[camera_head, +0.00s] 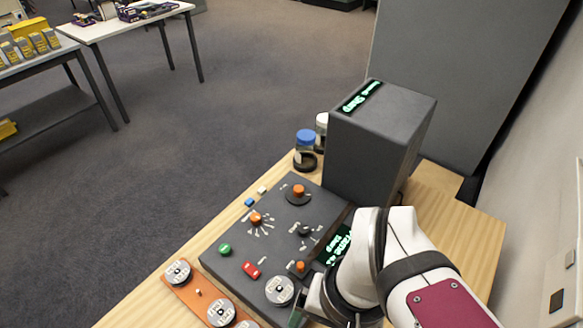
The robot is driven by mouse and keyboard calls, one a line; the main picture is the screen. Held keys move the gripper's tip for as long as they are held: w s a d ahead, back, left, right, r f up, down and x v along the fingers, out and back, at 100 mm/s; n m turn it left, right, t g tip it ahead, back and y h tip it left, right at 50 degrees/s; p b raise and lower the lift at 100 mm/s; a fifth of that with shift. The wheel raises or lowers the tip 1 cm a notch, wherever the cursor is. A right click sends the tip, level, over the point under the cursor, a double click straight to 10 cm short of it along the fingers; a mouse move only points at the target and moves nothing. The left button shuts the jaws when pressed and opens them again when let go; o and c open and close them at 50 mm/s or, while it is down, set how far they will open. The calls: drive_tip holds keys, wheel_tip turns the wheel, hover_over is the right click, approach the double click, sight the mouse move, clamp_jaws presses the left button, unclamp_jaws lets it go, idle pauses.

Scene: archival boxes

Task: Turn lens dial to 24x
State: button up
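A dark control panel (238,262) lies on the wooden table. It carries an orange knob (255,218) ringed by white marks and a black knob (305,231) with marks beside it. Another orange knob (298,190) sits on a round black base at the back, and a small orange knob (299,266) is near my arm. The labels are too small to read, so I cannot tell which is the lens dial. My gripper (299,312) is low at the panel's front right, near a round silver reel (280,290). Its fingertips are mostly hidden.
A tall grey box (374,145) with a green display stands behind the panel. A second green display (337,246) is partly hidden by my arm. A blue-lidded jar (305,141) stands at the back. An orange tray (186,290) with reels lies in front. A green button (225,250) and red switch (251,270) are on the panel.

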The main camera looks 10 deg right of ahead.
drive_tip(key=w+r, duration=0.1)
drive_tip(key=w, duration=0.3)
drive_tip(key=w+n, duration=0.1)
drive_tip(key=w, duration=0.3)
drive_tip(key=w+d+r+n, duration=0.1)
drive_tip(key=w, duration=0.3)
drive_tip(key=shift+d+r+h, duration=0.1)
drive_tip(key=shift+r+h, duration=0.2)
drive_tip(key=shift+h, duration=0.1)
drive_tip(key=shift+c, duration=1.3)
drive_tip(key=n+h, duration=0.1)
drive_tip(key=n, duration=0.2)
hover_over(303, 229)
wheel_tip(303, 229, down, 4)
wheel_tip(303, 229, down, 15)
drive_tip(key=shift+r, duration=0.15)
drive_tip(key=shift+f, duration=0.4)
clamp_jaws()
